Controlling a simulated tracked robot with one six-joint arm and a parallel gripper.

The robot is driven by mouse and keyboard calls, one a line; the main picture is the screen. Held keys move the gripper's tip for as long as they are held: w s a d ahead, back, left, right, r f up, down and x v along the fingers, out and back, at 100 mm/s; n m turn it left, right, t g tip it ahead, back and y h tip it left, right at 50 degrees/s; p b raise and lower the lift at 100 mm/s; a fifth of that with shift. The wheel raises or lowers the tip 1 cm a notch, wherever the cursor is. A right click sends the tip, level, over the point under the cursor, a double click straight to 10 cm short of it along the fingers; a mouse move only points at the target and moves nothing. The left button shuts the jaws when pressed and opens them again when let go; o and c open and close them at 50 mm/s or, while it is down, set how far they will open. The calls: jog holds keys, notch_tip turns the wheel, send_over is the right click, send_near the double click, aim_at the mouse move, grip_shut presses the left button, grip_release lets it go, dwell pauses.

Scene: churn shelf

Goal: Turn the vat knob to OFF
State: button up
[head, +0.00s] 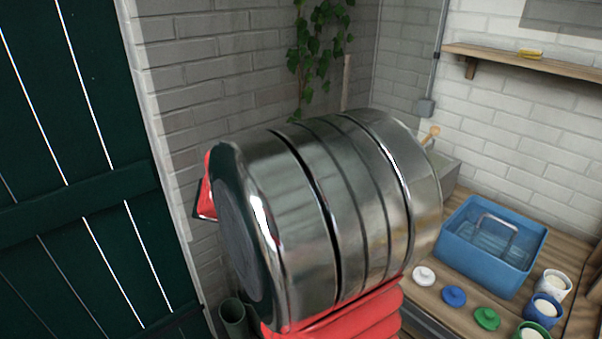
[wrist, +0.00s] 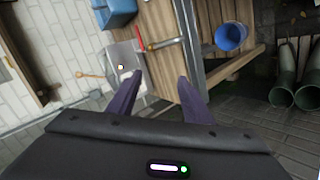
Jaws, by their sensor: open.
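My gripper (wrist: 160,75) shows in the wrist view with its two dark purple fingers apart and nothing between them. In the head view a grey basin (head: 445,172) with a wooden handle (head: 430,133) shows at the back corner, partly hidden behind my arm. No knob or OFF mark can be made out in either view. My gripper is hidden in the head view.
A blue tub (head: 485,250) stands on the wooden counter, with white (head: 424,276), blue (head: 453,295) and green (head: 487,318) lids and several cups in front. A wooden shelf (head: 530,62) is above.

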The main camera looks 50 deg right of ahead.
jog(key=w+d+f+h, duration=0.1)
jog(key=d+f+h, duration=0.1)
jog(key=d, duration=0.5)
jog(key=w+d+f+h, duration=0.2)
jog(key=d+f, duration=0.3)
jog(key=d, duration=0.3)
jog(key=w+d+f+h, duration=0.1)
jog(key=d+f+h, duration=0.2)
jog(key=d, duration=0.5)
jog(key=shift+w+d+f+h, duration=0.3)
jog(key=shift+w+f, duration=0.1)
jog(key=shift+f, duration=0.25)
jog(key=d, duration=0.4)
jog(key=s+d, duration=0.1)
jog(key=d, duration=0.4)
jog(key=s+d, duration=0.1)
jog(key=d, duration=0.3)
jog(key=shift+s+d, duration=0.1)
jog(key=shift+d, duration=0.15)
jog(key=shift+c, duration=0.3)
jog(key=c, duration=0.9)
jog(key=shift+a, duration=0.2)
jog(key=shift+c, duration=0.3)
jog(key=shift+d, duration=0.15)
jog(key=shift+c, duration=0.2)
